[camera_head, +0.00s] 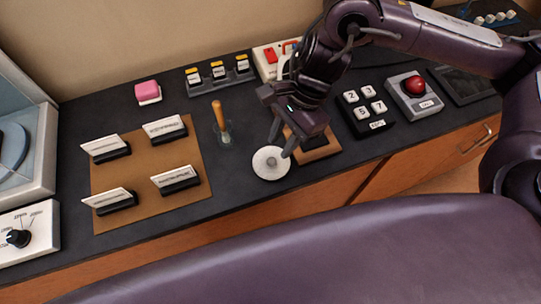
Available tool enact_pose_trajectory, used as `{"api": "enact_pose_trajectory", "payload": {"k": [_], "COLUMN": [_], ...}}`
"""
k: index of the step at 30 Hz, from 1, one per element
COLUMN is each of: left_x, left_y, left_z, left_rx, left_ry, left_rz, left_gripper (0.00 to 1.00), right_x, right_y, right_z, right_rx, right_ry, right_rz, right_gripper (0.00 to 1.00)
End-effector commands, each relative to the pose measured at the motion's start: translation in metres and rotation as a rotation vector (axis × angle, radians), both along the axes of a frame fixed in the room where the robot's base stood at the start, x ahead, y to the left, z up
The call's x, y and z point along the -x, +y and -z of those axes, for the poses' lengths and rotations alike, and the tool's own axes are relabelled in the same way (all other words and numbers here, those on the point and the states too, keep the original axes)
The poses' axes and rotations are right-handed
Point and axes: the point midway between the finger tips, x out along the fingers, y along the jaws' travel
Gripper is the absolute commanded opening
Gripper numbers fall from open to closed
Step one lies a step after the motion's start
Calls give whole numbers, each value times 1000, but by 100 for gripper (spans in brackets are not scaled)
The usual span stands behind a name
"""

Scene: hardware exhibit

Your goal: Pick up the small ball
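A white speckled round disc or dish (262,172) lies near the front edge of the dark counter. A small greyish round spot at its middle may be the small ball (271,161), but it is too small to tell for sure. My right gripper (279,148) reaches down from above, just behind the disc. Its two fingers are apart, with the tips over the disc's far part and close to the spot. I cannot tell whether they touch anything. My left gripper is not in view.
A wooden-handled tool in a glass (222,126) stands left of my gripper. A brown mat (150,205) with several card holders lies left. A keypad (366,110) and a red-domed box (413,96) stand right.

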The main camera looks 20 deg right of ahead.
Motion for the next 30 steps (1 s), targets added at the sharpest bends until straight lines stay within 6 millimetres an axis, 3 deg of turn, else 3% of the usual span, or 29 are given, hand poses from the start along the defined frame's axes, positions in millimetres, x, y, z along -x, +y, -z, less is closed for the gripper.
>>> {"api": "enact_pose_trajectory", "payload": {"k": [4, 9, 18, 25, 30], "left_x": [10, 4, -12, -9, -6], "left_y": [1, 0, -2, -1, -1], "left_z": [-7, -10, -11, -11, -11], "left_rx": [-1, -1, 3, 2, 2], "left_ry": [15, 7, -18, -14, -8], "left_rz": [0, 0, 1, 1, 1], "left_gripper": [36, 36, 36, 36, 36], "right_x": [3, 5, 6, 5, 5], "right_y": [6, 14, 15, 15, 15], "right_z": [19, 40, 45, 45, 45], "right_rx": [0, 0, 0, 0, 0], "right_ry": [5, 2, 0, 0, 0], "right_rz": [0, 0, 1, 1, 1], "right_gripper": [29, 29, 29, 0, 0]}}
